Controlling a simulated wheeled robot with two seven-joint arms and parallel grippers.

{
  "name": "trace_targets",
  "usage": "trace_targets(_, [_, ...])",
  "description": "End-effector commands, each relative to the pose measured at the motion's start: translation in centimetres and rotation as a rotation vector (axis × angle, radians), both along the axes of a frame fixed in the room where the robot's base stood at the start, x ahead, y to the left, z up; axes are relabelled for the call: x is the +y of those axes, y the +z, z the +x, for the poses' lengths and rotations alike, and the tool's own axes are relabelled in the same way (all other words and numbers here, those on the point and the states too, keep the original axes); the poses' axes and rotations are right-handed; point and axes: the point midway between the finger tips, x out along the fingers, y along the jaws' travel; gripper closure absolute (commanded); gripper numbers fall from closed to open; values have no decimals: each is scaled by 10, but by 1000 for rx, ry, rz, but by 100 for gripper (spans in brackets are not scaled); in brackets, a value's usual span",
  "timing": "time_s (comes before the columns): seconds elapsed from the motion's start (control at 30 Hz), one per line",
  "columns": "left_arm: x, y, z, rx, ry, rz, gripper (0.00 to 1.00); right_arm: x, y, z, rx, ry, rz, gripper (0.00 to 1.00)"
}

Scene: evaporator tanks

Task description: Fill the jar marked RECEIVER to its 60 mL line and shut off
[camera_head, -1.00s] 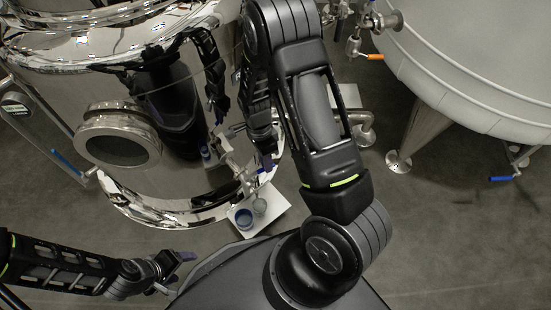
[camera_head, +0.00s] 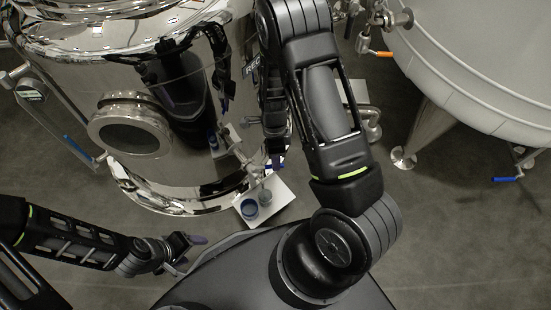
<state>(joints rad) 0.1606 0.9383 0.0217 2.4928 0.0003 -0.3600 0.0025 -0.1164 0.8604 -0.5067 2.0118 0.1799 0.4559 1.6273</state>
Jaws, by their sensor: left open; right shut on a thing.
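A small valve outlet (camera_head: 252,172) sticks out low on the polished tank. Below it, on a white tray (camera_head: 283,211), stand a blue-rimmed jar (camera_head: 249,208) and a smaller greyish jar (camera_head: 265,197). Their marks and liquid levels are too small to read. My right gripper (camera_head: 276,160) reaches down beside the outlet and is shut on what looks like the valve handle, mostly hidden by the gripper. My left gripper (camera_head: 190,247) is open and empty, left of the tray and apart from it.
The polished tank (camera_head: 190,185) fills the left and reflects my arms. A plate reading "REC" (camera_head: 252,68) is partly hidden by my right arm. A pale tank (camera_head: 480,70) on legs stands at right. The floor (camera_head: 445,240) at lower right is clear.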

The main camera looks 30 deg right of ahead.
Motion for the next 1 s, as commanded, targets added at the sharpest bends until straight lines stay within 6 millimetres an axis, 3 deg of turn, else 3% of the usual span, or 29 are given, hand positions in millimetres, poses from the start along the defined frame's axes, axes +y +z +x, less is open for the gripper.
trace_targets(0.3, [0,0,0,-1,0,0,34,0,0,0,0,1,0,65])
trace_targets(0.63, [0,2,0,0,0,0,34,0,5,1,-1,1,0,65])
trace_targets(1.0, [-5,23,-5,8,-12,-7,34,-4,59,11,-2,2,0,65])
